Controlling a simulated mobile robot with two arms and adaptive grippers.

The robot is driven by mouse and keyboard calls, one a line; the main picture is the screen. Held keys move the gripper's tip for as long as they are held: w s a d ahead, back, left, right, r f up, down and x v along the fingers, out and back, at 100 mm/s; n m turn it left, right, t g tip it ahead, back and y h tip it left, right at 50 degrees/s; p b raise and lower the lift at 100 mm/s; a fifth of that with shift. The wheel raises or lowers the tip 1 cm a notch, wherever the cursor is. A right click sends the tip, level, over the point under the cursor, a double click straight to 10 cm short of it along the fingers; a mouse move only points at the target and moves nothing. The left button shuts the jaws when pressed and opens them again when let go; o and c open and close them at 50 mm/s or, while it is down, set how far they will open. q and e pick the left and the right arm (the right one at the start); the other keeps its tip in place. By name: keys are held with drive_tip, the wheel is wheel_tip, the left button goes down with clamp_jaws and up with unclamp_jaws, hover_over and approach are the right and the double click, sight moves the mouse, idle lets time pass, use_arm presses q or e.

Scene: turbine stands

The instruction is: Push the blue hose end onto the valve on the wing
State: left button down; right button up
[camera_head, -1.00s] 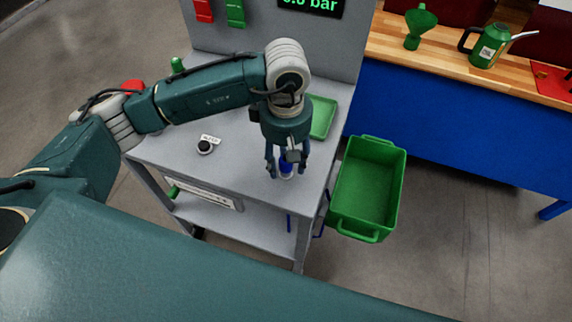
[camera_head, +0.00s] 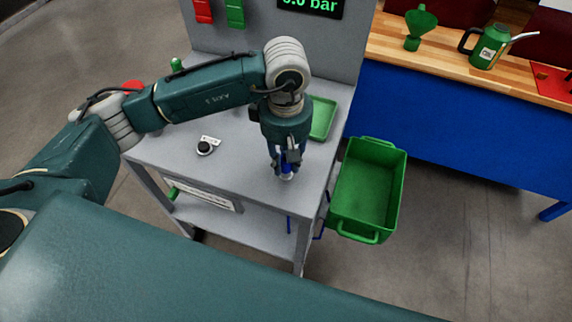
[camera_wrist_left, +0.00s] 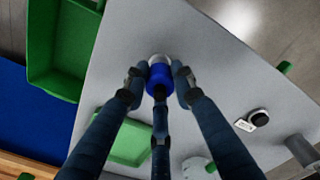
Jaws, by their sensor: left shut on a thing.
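My left gripper (camera_head: 285,165) points straight down over the front right part of the grey stand top (camera_head: 240,172). Its fingers are shut on the blue hose end (camera_head: 286,169), which also shows between the fingertips in the left wrist view (camera_wrist_left: 160,76). A pale round end shows just past the blue part in the wrist view. I cannot tell whether the hose end still touches the stand top. A small black round fitting with a white label (camera_head: 205,147) is on the stand top to the left of the gripper. No wing is clearly visible. My right gripper is not in view.
A green tray (camera_head: 322,118) lies on the stand behind the gripper. A green bin (camera_head: 368,190) hangs or stands at the right edge. The upright grey panel with a display (camera_head: 310,5) closes off the back. The stand top's front left is mostly clear.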

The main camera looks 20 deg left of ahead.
sight(285, 160)
use_arm(q)
drive_tip(key=shift+r, duration=0.55)
drive_tip(key=shift+r+p, duration=0.3)
drive_tip(key=shift+r, duration=1.1)
drive_tip(key=shift+s, duration=0.1)
